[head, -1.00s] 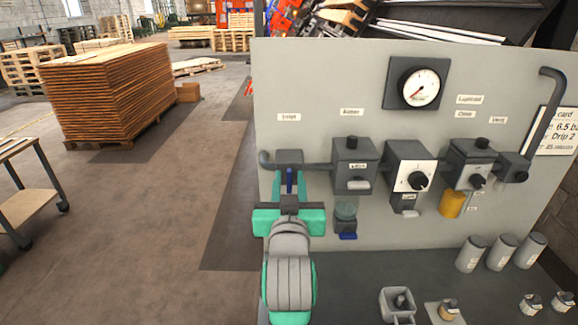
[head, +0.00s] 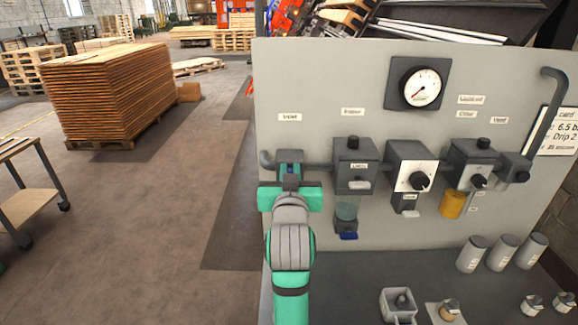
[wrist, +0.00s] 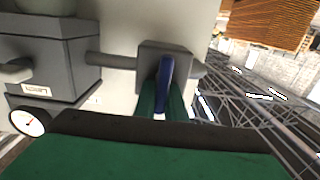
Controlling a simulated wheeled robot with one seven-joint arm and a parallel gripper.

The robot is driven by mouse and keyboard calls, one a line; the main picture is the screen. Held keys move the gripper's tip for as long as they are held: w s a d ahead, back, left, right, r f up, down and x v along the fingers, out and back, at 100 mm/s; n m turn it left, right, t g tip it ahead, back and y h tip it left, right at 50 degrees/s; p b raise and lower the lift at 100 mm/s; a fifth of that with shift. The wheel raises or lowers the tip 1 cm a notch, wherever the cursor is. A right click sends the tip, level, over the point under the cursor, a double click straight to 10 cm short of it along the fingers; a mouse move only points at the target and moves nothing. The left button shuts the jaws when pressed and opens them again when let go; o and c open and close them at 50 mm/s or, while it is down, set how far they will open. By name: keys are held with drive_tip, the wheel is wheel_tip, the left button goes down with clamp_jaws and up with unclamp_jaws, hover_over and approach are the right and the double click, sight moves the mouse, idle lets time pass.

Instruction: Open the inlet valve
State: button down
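The inlet valve is a grey block (head: 284,156) under a small label at the left end of the panel's pipe run. Its blue lever handle (wrist: 165,82) points along my gripper and also shows as a small blue patch in the head view. My gripper (wrist: 165,98) is at the valve, with its green fingers on either side of the lever. The fingers look close against the lever, with only a narrow light gap below it. In the head view my gripper hides the lower part of the lever.
Right of the valve, a filter unit (head: 352,162) with a clear bowl, a regulator (head: 410,165) with a black knob and a lubricator (head: 472,160) are mounted on the panel (head: 320,75). A pressure gauge (head: 420,86) sits above. Open floor lies left.

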drive_tip(key=shift+s+m, duration=0.1)
drive_tip(key=shift+m, duration=0.3)
drive_tip(key=shift+d+f+m, duration=0.3)
drive_tip(key=shift+d+m, duration=0.05)
drive_tip(key=shift+m, duration=2.5)
drive_tip(key=shift+d+f+m, duration=0.35)
drive_tip(key=shift+m, duration=2.55)
drive_tip(key=shift+d+f+m, duration=0.3)
drive_tip(key=shift+d+m, duration=0.05)
drive_tip(key=shift+m, duration=2.5)
drive_tip(key=c, duration=1.8)
unclamp_jaws()
drive_tip(key=s, duration=1)
drive_tip(key=shift+s, duration=0.4)
